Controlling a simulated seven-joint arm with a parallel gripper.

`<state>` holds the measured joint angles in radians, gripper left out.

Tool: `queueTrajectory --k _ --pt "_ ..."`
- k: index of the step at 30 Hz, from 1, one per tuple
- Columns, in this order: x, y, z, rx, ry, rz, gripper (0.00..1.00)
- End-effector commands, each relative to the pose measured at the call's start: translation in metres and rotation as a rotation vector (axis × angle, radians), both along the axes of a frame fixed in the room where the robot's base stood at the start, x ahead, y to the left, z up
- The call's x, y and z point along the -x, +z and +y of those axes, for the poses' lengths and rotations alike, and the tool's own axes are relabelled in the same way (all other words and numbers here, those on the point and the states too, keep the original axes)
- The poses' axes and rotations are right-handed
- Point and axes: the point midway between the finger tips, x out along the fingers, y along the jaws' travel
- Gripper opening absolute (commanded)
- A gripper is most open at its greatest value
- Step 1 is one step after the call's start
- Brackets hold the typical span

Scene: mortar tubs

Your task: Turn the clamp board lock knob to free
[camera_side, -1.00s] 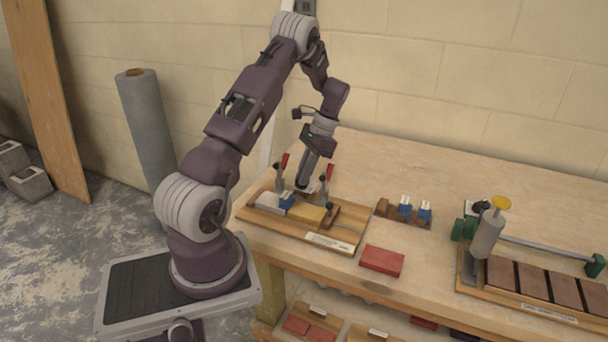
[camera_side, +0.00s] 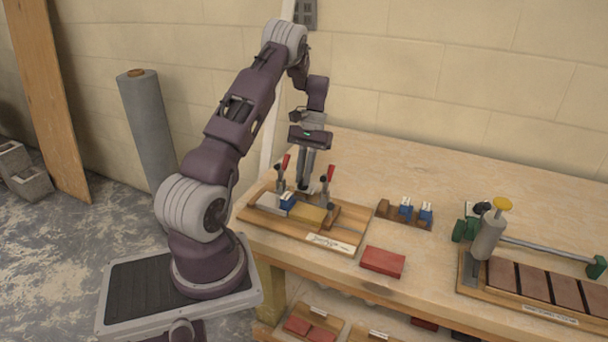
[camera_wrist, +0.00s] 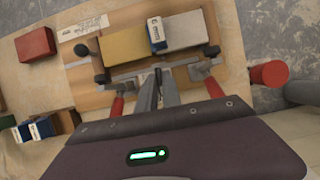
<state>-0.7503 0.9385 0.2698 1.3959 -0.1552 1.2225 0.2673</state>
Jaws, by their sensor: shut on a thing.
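The clamp board (camera_side: 257,223) is a wooden board near the left end of the bench. It carries a grey block (camera_side: 271,203), a yellow block (camera_side: 307,213) and a small blue-and-white piece (camera_side: 288,201) between them. Two toggle clamps with upright red handles (camera_side: 286,162) (camera_side: 330,172) stand at its back. My gripper (camera_side: 303,187) points down between the handles at the board's back edge. In the wrist view its fingertips (camera_wrist: 157,76) are close together, shut on the lock knob, which they mostly hide. The knob's marking cannot be read.
A red block (camera_side: 382,261) lies right of the board; a small wooden rack (camera_side: 407,221) with blue-and-white pieces stands behind it. A second fixture with brown tiles (camera_side: 532,281) is at far right. The red clamp handles (camera_wrist: 117,106) (camera_wrist: 214,88) flank my fingers closely.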

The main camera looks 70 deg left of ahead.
Motion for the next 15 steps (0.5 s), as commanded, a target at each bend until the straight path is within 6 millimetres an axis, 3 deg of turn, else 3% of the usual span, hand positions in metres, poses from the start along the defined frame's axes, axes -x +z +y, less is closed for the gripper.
queueTrajectory --k 15 --pt "-0.0013 0.0004 0.001 -0.004 0.033 -0.005 0.0"
